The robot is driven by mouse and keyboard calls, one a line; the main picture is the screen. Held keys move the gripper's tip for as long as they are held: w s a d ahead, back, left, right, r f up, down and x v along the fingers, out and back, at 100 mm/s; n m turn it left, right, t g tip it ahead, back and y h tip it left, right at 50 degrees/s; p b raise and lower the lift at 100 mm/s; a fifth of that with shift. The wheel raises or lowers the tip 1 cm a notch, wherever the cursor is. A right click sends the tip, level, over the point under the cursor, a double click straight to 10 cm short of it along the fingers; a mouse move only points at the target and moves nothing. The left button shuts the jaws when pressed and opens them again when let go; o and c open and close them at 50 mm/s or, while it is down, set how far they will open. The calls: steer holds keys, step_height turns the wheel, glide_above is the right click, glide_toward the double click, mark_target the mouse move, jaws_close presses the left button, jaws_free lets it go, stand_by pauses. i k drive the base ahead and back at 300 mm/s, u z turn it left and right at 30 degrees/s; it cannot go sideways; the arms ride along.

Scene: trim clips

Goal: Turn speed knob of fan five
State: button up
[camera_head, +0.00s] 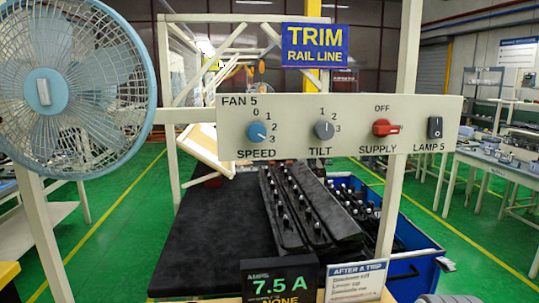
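The FAN 5 panel (350,140) is a pale horizontal plate in the middle of the head view. Its blue speed knob (257,132) is at the left, with 0, 1, 2 and 3 around it; its pale mark seems to point lower right, towards 3. The supply lever lies roughly sideways. The blue-rimmed fan (75,85) is at the left. I cannot make out my gripper here.
A black-topped bench (215,235) with rails of clips (300,205) and a blue bin (410,265) lies below the panel. An amps display (279,281) reads 7.5 A beside an AFTER A TRIP card (356,281). Pale posts flank the panel. Its front looks clear.

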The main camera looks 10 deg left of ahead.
mark_target(256, 131)
steer(key=u, duration=0.1)
steer(key=k, duration=0.4)
steer(key=z, duration=0.8)
steer(key=k, duration=0.95)
steer(key=u, duration=0.65)
steer(key=i, duration=1)
steer(key=u, duration=0.05)
